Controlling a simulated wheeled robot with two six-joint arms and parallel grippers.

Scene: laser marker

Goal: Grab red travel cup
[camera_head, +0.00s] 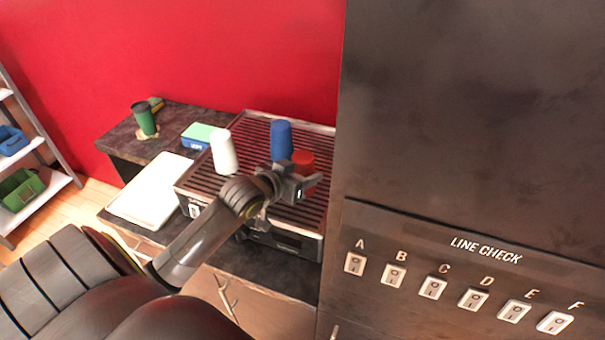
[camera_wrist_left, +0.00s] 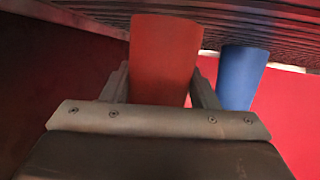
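The red travel cup (camera_head: 304,160) stands at the right side of the slatted machine top, partly hidden by my left gripper (camera_head: 301,185). In the left wrist view the red cup (camera_wrist_left: 165,60) fills the space between the two fingers of my left gripper (camera_wrist_left: 163,85). One finger is on each side of the cup, close against its walls. I cannot tell whether they press on it. My right gripper is not in view.
A blue cup (camera_head: 281,140) stands just behind the red one and a white cup (camera_head: 223,153) to the left, on the slatted top (camera_head: 258,128). A dark panel with switches (camera_head: 470,255) rises close on the right. A white tray (camera_head: 150,190) lies left.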

